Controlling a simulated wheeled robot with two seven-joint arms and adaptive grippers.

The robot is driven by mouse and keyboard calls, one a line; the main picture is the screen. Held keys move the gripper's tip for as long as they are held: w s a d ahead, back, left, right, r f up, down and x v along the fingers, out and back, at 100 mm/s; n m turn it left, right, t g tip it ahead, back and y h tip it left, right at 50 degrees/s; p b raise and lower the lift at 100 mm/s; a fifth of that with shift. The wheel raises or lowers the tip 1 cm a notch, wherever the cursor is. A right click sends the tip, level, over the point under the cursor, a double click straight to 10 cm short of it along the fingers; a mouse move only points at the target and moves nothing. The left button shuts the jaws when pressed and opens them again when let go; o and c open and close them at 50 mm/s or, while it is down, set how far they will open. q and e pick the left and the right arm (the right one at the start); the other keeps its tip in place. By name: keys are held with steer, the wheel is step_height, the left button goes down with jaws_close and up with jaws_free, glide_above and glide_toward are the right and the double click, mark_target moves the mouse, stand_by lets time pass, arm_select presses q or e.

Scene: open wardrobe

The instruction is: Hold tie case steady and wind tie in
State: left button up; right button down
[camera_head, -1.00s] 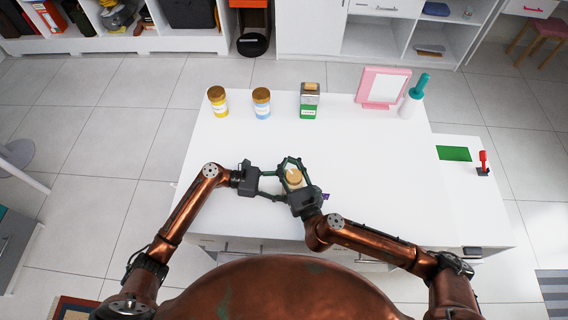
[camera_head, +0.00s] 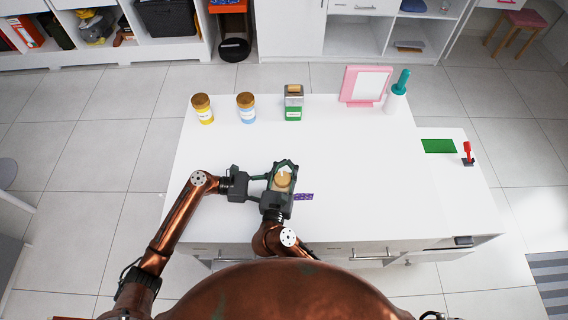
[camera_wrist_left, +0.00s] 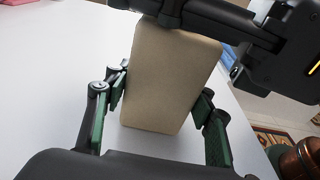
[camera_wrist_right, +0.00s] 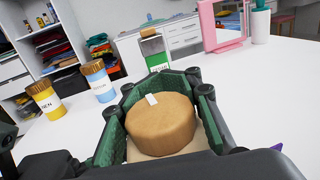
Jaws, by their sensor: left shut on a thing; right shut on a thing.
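The pale tie case (camera_head: 276,188) stands near the front of the white table, with a round wooden knob (camera_head: 283,179) on top. My left gripper (camera_head: 266,188) is shut on the case from the left; the left wrist view shows its fingers on both sides of the case (camera_wrist_left: 170,80). My right gripper (camera_head: 284,170) is shut around the knob from above, and the right wrist view shows the knob (camera_wrist_right: 160,125) between its green pads. A short purple patterned strip of tie (camera_head: 304,196) sticks out to the right of the case; its inner end is hidden.
A yellow-labelled jar (camera_head: 204,110), a blue-labelled jar (camera_head: 247,108), a green-labelled box (camera_head: 293,104), a pink frame (camera_head: 363,86) and a teal-topped white bottle (camera_head: 397,92) stand along the back. A green patch (camera_head: 438,146) and red lever (camera_head: 468,152) are at right. The table's middle right is clear.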

mark_target(280, 186)
steer(key=shift+s+m+h, duration=0.1)
steer(key=shift+m+h, duration=0.3)
steer(key=shift+h, duration=0.2)
stand_by(0.3)
steer(key=c, duration=1.5)
jaws_free()
steer(key=shift+d, duration=0.15)
steer(key=shift+c, duration=0.2)
steer(key=v, duration=0.6)
steer(key=shift+s+r, duration=0.1)
steer(key=shift+s, duration=0.6)
steer(key=shift+c, duration=0.3)
